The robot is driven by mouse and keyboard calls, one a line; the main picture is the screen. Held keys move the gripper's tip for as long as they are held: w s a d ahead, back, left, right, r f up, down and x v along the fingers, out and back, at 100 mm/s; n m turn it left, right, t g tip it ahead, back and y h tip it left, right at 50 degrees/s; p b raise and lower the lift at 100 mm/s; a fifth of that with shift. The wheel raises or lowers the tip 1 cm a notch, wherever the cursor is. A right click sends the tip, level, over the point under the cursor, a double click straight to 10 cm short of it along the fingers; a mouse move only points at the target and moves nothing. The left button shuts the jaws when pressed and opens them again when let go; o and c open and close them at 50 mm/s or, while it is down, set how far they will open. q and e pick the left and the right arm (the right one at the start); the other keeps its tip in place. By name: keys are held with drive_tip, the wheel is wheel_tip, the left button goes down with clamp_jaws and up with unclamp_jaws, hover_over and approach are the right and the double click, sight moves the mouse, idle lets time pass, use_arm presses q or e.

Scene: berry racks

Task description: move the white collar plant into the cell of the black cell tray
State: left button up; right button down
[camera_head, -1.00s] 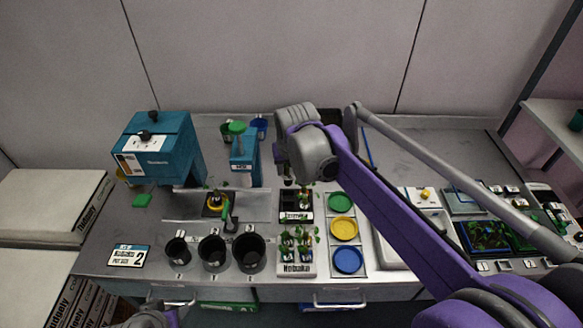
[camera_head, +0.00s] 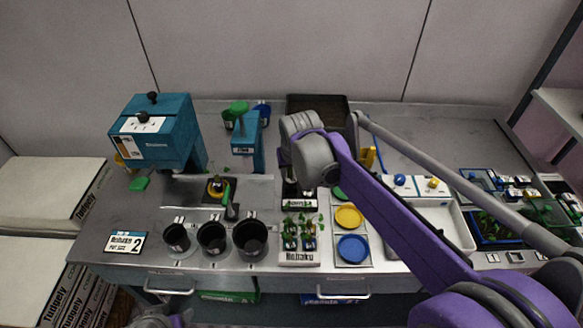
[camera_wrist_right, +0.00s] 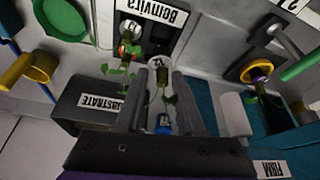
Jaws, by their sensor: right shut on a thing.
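The black cell tray (camera_head: 288,198) stands near the middle of the bench, partly hidden by my right gripper. In the right wrist view the tray (camera_wrist_right: 178,38) shows upside down, with a plant with an orange-red collar (camera_wrist_right: 130,50) at one cell. The white collar plant (camera_wrist_right: 158,63) is at the tips of my right gripper (camera_wrist_right: 156,78), which is shut on it. Its white collar is at the tray's other cell, and its green leaves show between the fingers. Whether the collar is fully seated cannot be told. In the head view the fingertips are hard to make out.
A white tray with plants (camera_head: 299,258) stands in front of the black tray. Yellow (camera_head: 348,216) and blue (camera_head: 353,248) dishes lie to the right. Black pots (camera_head: 249,238) stand to the left. A dark substrate box (camera_head: 330,100) is behind.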

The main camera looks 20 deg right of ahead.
sight(292, 181)
use_arm(q)
drive_tip(key=shift+s+f+b, duration=0.25)
drive_tip(key=shift+f+b, duration=0.5)
drive_tip(key=shift+f, duration=0.2)
drive_tip(key=shift+s+f+b, duration=0.25)
drive_tip(key=shift+f+b, duration=0.45)
drive_tip(key=shift+f, duration=0.2)
use_arm(e)
drive_tip(key=shift+f, duration=2.8)
drive_tip(key=shift+c, duration=2.2)
unclamp_jaws()
use_arm(q)
drive_tip(key=shift+r, duration=0.1)
use_arm(e)
drive_tip(key=shift+r, duration=0.1)
drive_tip(key=shift+r+p, duration=1.9)
drive_tip(key=shift+r, duration=1)
drive_tip(key=shift+r+p, duration=0.85)
drive_tip(key=shift+r, duration=0.75)
use_arm(q)
wheel_tip(292, 181, up, 7)
drive_tip(key=w, duration=0.2)
use_arm(e)
drive_tip(key=shift+w+f, duration=0.1)
use_arm(q)
drive_tip(key=shift+w, duration=0.1)
